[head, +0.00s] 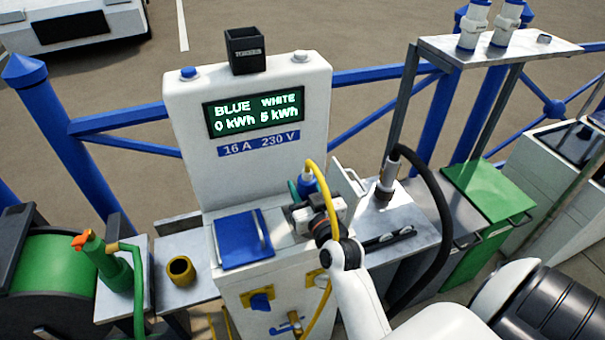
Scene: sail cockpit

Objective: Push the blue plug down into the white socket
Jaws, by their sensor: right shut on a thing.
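The blue plug (307,187) stands roughly upright on the pedestal's shelf, with a yellow cable (325,185) arching from its top. My right gripper (304,207) reaches in from the lower right and is shut on the plug. The gripper hides the plug's lower part. A white lid (347,181) stands raised just right of the plug. The white socket itself is hidden behind my gripper, so I cannot tell how deep the plug sits. My left gripper is not in view.
A closed blue lid (243,238) lies left of the plug. The pedestal display (254,112) reads BLUE 0 kWh, WHITE 5 kWh. A grey connector with a black cable (386,180) stands on the right side table.

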